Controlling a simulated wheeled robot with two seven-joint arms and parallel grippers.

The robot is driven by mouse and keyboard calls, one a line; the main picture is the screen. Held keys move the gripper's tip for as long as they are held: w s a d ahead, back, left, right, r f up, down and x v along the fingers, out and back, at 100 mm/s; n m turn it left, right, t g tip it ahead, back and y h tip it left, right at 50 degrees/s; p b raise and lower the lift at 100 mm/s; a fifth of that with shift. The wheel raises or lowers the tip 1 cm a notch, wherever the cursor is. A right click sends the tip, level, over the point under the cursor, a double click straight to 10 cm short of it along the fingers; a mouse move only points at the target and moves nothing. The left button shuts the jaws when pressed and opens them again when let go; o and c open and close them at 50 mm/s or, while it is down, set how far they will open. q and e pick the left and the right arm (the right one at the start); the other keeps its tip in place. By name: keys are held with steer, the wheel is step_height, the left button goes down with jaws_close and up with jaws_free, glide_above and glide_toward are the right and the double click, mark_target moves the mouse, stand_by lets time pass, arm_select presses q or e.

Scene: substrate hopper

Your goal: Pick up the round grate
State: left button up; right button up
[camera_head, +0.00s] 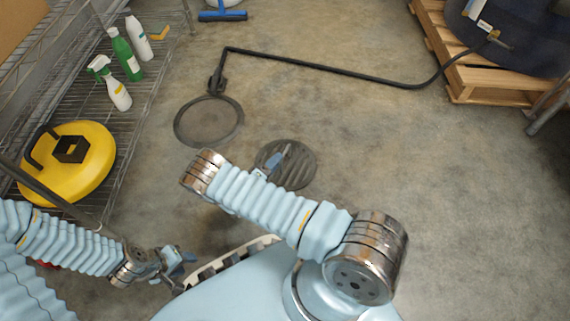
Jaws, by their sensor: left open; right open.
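The round grate (302,168), a dark slatted disc, lies flat on the concrete floor near the middle of the head view. My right gripper (279,160) shows over its left part, partly hidden behind my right arm. Its jaws are open; I cannot tell whether they touch the grate. My arm also covers the grate's lower left edge. My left gripper (184,262) is open and empty at the lower left, well away from the grate, close to my base.
A dark round floor opening or cover (209,121) lies up and left of the grate, beside a black pipe (320,67). A wire shelf (150,75) with spray bottles and a yellow round lid (85,180) stands left. A wooden pallet (480,88) is upper right. Floor right of the grate is clear.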

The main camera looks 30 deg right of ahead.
mark_target(285, 151)
steer(key=b+x, duration=0.1)
steer(key=x, duration=0.5)
steer(key=shift+f, duration=0.1)
jaws_close()
